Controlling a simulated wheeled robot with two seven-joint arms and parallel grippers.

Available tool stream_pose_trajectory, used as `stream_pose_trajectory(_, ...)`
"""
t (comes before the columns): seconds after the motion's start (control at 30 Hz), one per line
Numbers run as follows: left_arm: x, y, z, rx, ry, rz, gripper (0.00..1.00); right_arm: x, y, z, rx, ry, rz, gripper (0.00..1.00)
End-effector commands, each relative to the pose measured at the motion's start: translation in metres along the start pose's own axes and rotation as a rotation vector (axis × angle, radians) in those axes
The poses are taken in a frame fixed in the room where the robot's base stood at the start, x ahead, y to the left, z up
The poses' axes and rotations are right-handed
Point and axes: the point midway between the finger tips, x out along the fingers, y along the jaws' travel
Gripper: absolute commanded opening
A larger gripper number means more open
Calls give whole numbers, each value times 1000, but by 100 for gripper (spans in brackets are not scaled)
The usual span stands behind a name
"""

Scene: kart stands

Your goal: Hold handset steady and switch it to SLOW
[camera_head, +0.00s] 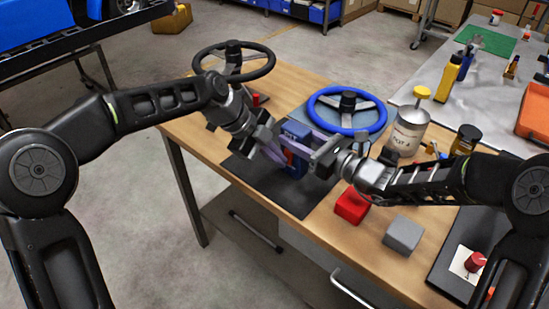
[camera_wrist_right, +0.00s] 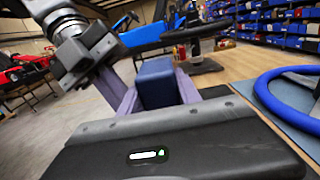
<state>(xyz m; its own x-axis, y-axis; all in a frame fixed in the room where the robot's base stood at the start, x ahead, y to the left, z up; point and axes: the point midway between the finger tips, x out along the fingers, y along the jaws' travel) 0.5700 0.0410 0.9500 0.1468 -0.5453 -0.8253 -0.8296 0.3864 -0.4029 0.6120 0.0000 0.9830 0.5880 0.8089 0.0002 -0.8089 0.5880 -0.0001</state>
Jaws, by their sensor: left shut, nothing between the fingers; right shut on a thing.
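The handset (camera_head: 296,129) is a dark blue block with a bit of orange on its side. It stands over the dark mat at the middle of the bench. My right gripper (camera_head: 308,145) is shut on it from the right; in the right wrist view the handset (camera_wrist_right: 158,84) sits between the two purple fingers. My left gripper (camera_head: 275,151) is shut and empty, its fingertips close beside the handset's left face. I cannot tell whether they touch it. The switch and its setting are hidden or too small to read.
A blue steering wheel (camera_head: 347,110) and a black one (camera_head: 234,62) stand behind. A silver can with a yellow cap (camera_head: 407,130) is to the right. A red block (camera_head: 352,206) and a grey block (camera_head: 403,234) lie in front. The dark mat (camera_head: 262,184) is clear at its front.

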Motion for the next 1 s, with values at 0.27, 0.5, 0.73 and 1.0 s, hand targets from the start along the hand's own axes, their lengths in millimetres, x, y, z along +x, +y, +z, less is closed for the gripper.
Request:
stream_pose_trajectory(0.27, 6, -3, 2, 0, 1, 0, 0, 0, 0, 0, 0, 0, 0, 0)
stream_pose_trajectory(0.5, 5, -4, 1, 1, 0, -1, 0, 0, 0, 0, 1, 0, 1, 0)
stream_pose_trajectory(0.73, -3, -8, -3, 1, 0, -3, 0, 0, 1, 0, 1, 0, 2, 0)
stream_pose_trajectory(1.0, -8, -11, -6, 1, 0, -3, 0, 0, 1, 0, 1, 1, 3, 0)
